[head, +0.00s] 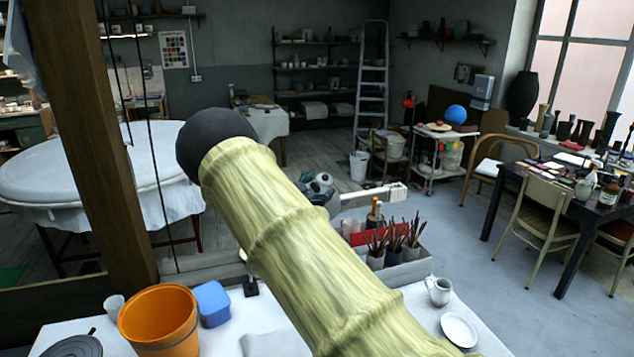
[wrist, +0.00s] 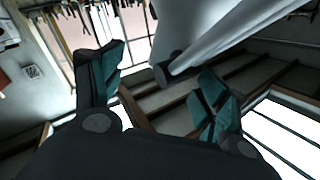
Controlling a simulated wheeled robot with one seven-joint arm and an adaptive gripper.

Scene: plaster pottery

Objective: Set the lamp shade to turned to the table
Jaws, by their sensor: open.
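My gripper (wrist: 164,72) is open in the wrist view, its two teal-lined fingers wide apart. A white, ribbed, flaring shape (wrist: 215,30), which looks like the lamp shade, lies beyond the fingertips. A dark stub (wrist: 167,70) at its lower left end appears between the fingertips; I cannot tell whether anything touches. In the head view my gripper (head: 318,186) shows small beyond a thick pale green limb, with the fingers unclear. I cannot make out the shade there. A pale bar (head: 370,196) extends right from beside the gripper. The white work table (head: 455,300) is below.
A wooden post (head: 95,130) rises at left. Open floor lies behind on the right.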

